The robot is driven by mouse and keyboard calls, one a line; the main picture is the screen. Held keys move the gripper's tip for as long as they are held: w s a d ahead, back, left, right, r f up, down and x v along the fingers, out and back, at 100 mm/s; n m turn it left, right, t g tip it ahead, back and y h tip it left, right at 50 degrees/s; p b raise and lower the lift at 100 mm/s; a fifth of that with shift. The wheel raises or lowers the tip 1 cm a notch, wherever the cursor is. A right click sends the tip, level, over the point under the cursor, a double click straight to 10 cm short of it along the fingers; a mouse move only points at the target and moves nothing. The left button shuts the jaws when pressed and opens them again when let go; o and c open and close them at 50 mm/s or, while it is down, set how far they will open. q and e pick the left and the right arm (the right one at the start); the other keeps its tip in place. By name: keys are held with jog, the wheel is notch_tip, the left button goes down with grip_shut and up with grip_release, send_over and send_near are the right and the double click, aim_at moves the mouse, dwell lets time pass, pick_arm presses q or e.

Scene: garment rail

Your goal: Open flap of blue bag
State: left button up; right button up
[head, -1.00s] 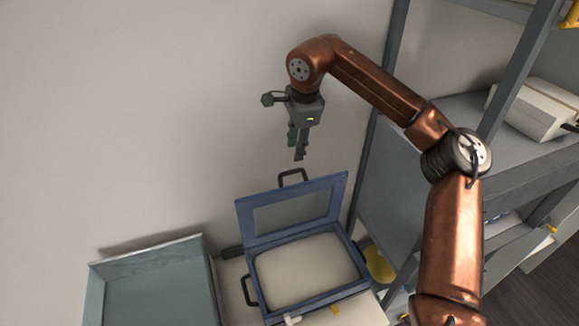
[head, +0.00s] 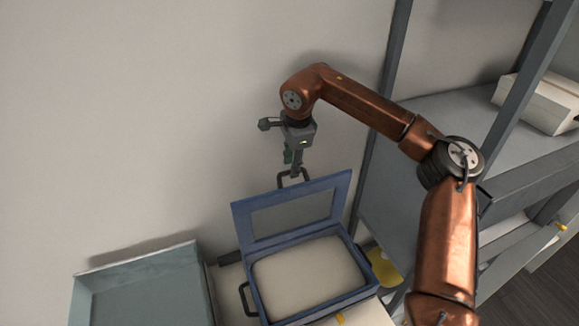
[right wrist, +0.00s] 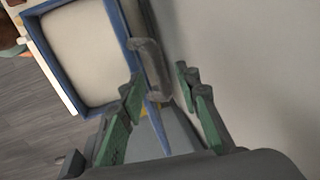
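The blue bag (head: 251,291) sits low in the head view with its flap (head: 241,221) standing up at the back, a blue frame around a grey panel. Its inside (head: 308,272) is pale and shows openly. A dark handle (head: 305,175) stands at the flap's top edge. My right gripper (head: 294,172) is at this handle, pointing down. In the right wrist view my right gripper (right wrist: 160,82) has its green-padded fingers apart, with the handle (right wrist: 150,70) at the gap between them. I cannot tell whether they touch it. My left gripper is not in view.
A grey-green open bin (head: 140,282) stands left of the bag. A grey shelf rack (head: 455,120) with a white box (head: 540,103) rises at the right, near my right arm. A plain wall (head: 130,120) is behind. A yellow item (head: 385,266) lies right of the bag.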

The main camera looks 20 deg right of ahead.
jog(key=shift+x, duration=0.85)
jog(key=shift+a, duration=0.1)
jog(key=shift+c, duration=0.2)
grip_shut()
